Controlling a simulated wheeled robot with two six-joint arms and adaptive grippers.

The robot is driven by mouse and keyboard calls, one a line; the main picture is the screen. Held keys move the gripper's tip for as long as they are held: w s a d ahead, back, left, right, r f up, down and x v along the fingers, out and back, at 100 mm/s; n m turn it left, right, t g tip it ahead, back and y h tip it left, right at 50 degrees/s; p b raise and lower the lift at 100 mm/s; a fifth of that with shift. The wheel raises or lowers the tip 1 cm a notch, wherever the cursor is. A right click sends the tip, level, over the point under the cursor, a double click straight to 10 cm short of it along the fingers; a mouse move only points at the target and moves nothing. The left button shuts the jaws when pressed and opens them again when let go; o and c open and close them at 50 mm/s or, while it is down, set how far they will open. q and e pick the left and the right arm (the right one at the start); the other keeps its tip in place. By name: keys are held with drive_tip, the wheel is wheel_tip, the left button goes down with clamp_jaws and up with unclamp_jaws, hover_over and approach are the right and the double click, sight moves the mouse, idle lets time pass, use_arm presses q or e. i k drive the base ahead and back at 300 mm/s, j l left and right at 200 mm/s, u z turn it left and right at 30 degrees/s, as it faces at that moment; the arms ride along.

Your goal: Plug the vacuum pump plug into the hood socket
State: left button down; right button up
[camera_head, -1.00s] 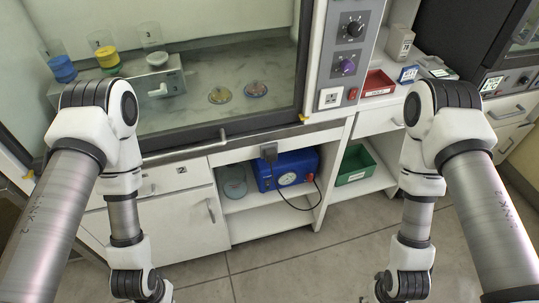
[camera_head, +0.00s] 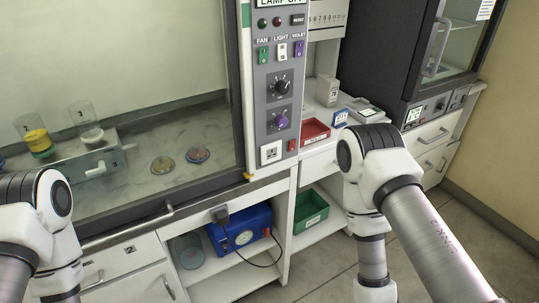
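The blue vacuum pump (camera_head: 240,232) stands on the open shelf under the hood. It has a round gauge on its front. A dark plug (camera_head: 221,215) sits at the hood's front edge above the pump's left end; whether it hangs or rests there I cannot tell. A black cable (camera_head: 268,262) runs from the pump's right side down over the shelf. The white hood socket (camera_head: 271,152) is at the bottom of the grey control panel and looks empty. Both my arms show at the left and right, but their grippers are outside the picture.
A red tray (camera_head: 315,133) lies on the counter right of the socket. A green bin (camera_head: 311,212) stands on the shelf right of the pump. The hood's handle bar (camera_head: 130,228) runs along the front. Dishes (camera_head: 197,155) and coloured beakers (camera_head: 38,143) stand inside the hood.

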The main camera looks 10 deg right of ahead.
sight(221, 217)
drive_tip(key=l+u, duration=0.1)
drive_tip(key=u, duration=0.35)
drive_tip(key=l+u, duration=0.4)
drive_tip(key=l, duration=0.8)
drive_tip(key=l+u, duration=0.35)
drive_tip(key=l, duration=0.8)
drive_tip(key=k+l, duration=0.1)
drive_tip(key=l, duration=0.4)
